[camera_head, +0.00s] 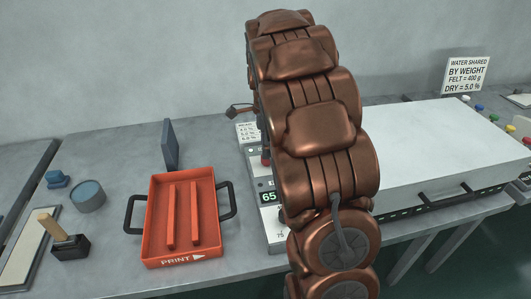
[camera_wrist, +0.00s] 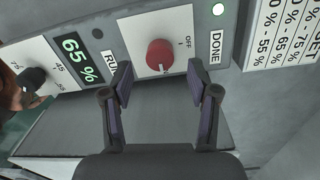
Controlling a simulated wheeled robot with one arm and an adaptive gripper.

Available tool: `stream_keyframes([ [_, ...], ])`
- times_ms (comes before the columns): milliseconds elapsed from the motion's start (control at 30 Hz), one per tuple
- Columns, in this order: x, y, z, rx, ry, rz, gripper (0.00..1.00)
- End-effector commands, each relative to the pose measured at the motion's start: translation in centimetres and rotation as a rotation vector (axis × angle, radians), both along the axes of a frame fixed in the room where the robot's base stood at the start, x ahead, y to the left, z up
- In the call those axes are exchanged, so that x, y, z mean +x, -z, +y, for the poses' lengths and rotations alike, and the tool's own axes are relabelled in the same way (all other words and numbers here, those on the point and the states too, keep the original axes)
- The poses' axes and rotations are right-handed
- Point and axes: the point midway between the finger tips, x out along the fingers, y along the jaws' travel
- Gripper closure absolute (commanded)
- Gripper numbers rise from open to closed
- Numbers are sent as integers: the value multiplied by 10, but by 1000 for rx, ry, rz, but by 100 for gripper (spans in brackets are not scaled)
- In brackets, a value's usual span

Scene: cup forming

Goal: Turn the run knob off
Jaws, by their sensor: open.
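The run knob is a red round knob (camera_wrist: 160,54) on a white plate, in the upper middle of the wrist view. A white line on it points down, away from the OFF mark at the plate's upper right. My gripper (camera_wrist: 162,88) is open, with one dark finger on each side below the knob, apart from it.
On the panel, a green display (camera_wrist: 79,58) reads 65 %, a black dial (camera_wrist: 32,78) sits left, and a lit DONE lamp (camera_wrist: 218,9) sits right. In the head view, a red PRINT tray (camera_head: 181,258) stands left of the panel and a white-topped machine (camera_head: 430,150) right.

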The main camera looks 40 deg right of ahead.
Motion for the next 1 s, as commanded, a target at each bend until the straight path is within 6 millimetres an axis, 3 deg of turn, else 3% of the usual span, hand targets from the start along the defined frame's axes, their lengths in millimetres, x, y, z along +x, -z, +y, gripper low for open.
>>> stream_keyframes([
  [300, 0, 30, 1, -1, -2, -2, 40],
  [633, -1, 34, 1, -1, -2, 0, 40],
  [1000, -1, 34, 1, -1, -2, 0, 79],
])
